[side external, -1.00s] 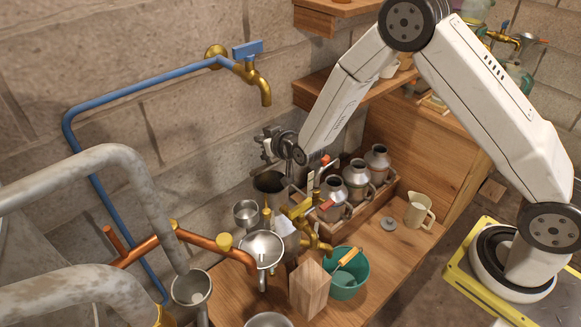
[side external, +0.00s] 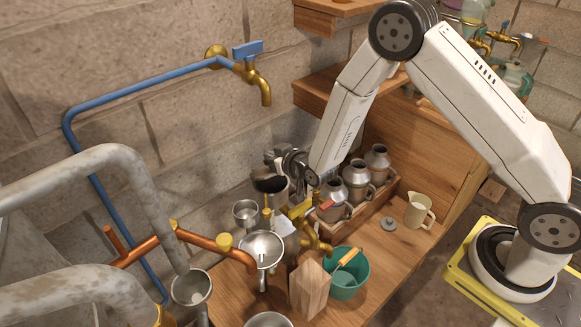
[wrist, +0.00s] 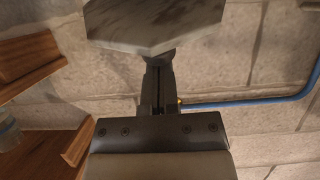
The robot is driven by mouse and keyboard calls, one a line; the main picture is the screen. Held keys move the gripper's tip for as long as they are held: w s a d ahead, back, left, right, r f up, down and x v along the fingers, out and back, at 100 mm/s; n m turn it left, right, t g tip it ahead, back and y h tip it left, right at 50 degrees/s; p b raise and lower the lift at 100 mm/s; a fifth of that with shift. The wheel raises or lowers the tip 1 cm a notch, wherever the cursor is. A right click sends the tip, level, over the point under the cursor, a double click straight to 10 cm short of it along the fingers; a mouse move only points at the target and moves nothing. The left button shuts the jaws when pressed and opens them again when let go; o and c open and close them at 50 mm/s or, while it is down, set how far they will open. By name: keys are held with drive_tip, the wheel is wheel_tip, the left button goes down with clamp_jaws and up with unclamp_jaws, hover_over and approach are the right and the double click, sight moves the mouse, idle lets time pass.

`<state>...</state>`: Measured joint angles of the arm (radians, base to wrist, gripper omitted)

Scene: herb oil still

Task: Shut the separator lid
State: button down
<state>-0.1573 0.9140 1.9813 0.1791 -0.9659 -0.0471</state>
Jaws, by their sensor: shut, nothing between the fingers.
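In the side view my gripper (side external: 277,159) is by the stone wall, just above a dark round piece (side external: 268,183), which looks like the separator lid and sits at a tilt over a grey metal vessel. I cannot tell whether they touch. In the wrist view my gripper (wrist: 159,75) has its two dark fingers together with nothing between them. A grey, streaked, flat-sided plate (wrist: 155,22) fills the top just beyond the fingertips; it may be the lid seen close up. The vessel is partly hidden behind brass fittings and my arm.
A wooden crate with several metal cans (side external: 357,175) stands right of the vessel. A brass tap (side external: 315,241), a steel funnel (side external: 262,246), a teal bucket (side external: 346,273) and a cream jug (side external: 418,210) are nearby. A blue pipe (side external: 140,95) runs along the wall.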

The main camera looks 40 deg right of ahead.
drive_tip(key=shift+s+f, duration=0.65)
drive_tip(key=shift+s, duration=0.1)
drive_tip(key=shift+w+r, duration=0.1)
drive_tip(key=shift+r, duration=0.1)
drive_tip(key=shift+w+r, duration=0.15)
drive_tip(key=shift+r, duration=0.3)
drive_tip(key=r, duration=0.1)
drive_tip(key=w+r, duration=0.1)
drive_tip(key=shift+r, duration=0.4)
drive_tip(key=s, duration=1)
drive_tip(key=shift+f, duration=0.2)
drive_tip(key=shift+s, duration=0.1)
